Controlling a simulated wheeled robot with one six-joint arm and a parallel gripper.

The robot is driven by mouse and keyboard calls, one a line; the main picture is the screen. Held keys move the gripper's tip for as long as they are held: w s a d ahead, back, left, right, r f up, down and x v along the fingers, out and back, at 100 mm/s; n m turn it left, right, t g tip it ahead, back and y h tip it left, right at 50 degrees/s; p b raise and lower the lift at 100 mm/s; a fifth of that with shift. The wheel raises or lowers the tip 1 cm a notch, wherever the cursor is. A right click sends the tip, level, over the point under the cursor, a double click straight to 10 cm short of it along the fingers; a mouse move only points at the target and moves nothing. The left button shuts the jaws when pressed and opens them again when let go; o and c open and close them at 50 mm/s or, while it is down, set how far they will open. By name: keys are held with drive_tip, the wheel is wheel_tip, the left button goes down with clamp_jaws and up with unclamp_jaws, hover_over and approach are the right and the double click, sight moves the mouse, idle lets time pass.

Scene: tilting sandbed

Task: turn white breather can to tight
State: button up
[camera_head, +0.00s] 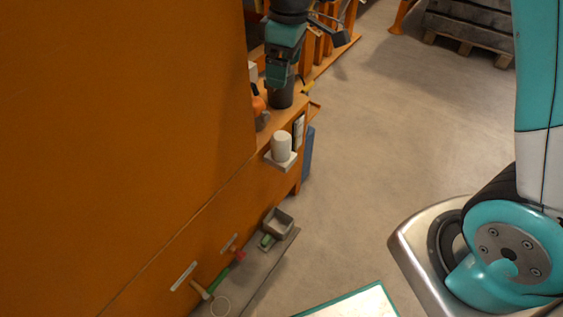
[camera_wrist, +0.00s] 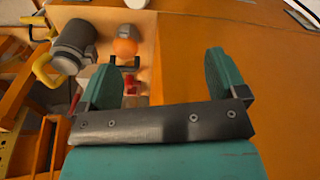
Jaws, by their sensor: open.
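The white breather can (camera_head: 281,147) stands upright on a small pale ledge (camera_head: 281,161) at the side of the orange body in the head view. My gripper (camera_head: 279,77) is above and behind it in the picture, clearly apart from the can. In the wrist view my gripper (camera_wrist: 165,72) is open, with two teal fingers spread and nothing held between them. A white piece (camera_wrist: 137,3) is cut off by the top edge of the wrist view; I cannot tell whether it is the can.
A dark grey cylinder (camera_wrist: 75,45) with yellow handles and an orange knob (camera_wrist: 125,47) lie near my gripper. A large orange wall (camera_head: 120,130) fills the left. A low grey shelf (camera_head: 262,268) holds a small box and tools. Open floor (camera_head: 360,190) lies to the right.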

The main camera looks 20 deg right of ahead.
drive_tip(key=n+b, duration=0.1)
drive_tip(key=b, duration=0.2)
approach(282, 135)
drive_tip(key=shift+h, duration=0.4)
drive_tip(key=f+b, duration=0.1)
drive_tip(key=f, duration=0.7)
drive_tip(key=f+b, duration=0.1)
drive_tip(key=f, duration=0.3)
drive_tip(key=shift+a+b, duration=0.35)
drive_tip(key=shift+c, duration=0.5)
drive_tip(key=c, duration=0.8)
drive_tip(key=shift+c, duration=0.2)
